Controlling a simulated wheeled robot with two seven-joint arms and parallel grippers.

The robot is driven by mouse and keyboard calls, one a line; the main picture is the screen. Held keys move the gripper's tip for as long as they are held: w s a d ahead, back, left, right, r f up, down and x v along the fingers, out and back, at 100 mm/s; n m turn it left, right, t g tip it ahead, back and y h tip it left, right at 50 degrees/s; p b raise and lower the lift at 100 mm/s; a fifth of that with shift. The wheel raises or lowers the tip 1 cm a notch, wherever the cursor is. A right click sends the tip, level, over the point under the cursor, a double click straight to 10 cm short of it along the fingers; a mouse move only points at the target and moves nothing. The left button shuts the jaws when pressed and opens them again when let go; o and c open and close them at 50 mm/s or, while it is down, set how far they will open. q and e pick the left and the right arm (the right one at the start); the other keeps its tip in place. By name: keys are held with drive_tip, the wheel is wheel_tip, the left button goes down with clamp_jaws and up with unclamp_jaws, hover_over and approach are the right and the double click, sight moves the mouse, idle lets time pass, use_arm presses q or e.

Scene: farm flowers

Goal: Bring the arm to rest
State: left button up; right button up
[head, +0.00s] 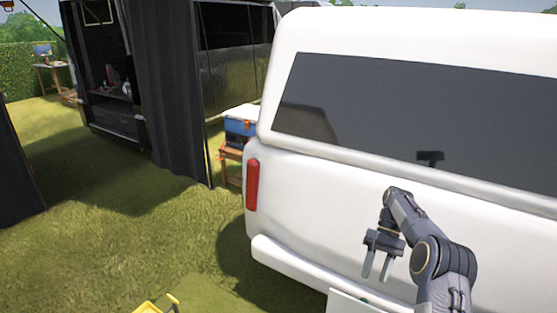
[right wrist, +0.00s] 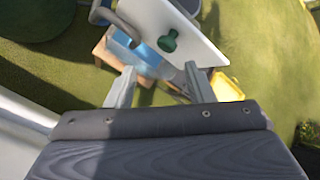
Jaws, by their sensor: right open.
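My right arm reaches in from the lower right of the head view, in front of the white vehicle's rear. My right gripper (head: 376,277) points down with its two fingers apart and nothing between them. In the right wrist view the same gripper (right wrist: 160,72) is open and empty, above a white panel (right wrist: 200,50) with a dark green object (right wrist: 168,41) on it. Whether the fingers touch anything below cannot be told. My left arm and gripper are not in view.
The white vehicle (head: 330,178) stands close behind my right arm. A blue cooler (head: 240,127) sits on a wooden stand by a dark tent (head: 172,90). A yellow object (head: 157,305) is at the bottom edge. Open grass (head: 120,235) lies to the left.

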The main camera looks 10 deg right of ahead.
drive_tip(key=s+a+r+m+t+p, duration=0.1)
drive_tip(key=s+a+r+t, duration=0.3)
drive_tip(key=r, duration=0.5)
drive_tip(key=s+a+r+t+p, duration=0.1)
drive_tip(key=s+r, duration=0.6)
drive_tip(key=r, duration=0.3)
drive_tip(key=s+a+t+p, duration=0.1)
drive_tip(key=s+a+t, duration=0.1)
drive_tip(key=s, duration=0.4)
drive_tip(key=s+a+f+m+t+p, duration=0.1)
drive_tip(key=s+a+t, duration=0.1)
drive_tip(key=s+a, duration=0.2)
drive_tip(key=s+a+f+t+h, duration=0.1)
drive_tip(key=s+a+t, duration=0.1)
drive_tip(key=s, duration=0.7)
drive_tip(key=shift+a+m+t+p, duration=0.3)
drive_tip(key=shift+a+p, duration=0.1)
drive_tip(key=shift+a, duration=0.5)
drive_tip(key=shift+c, duration=0.3)
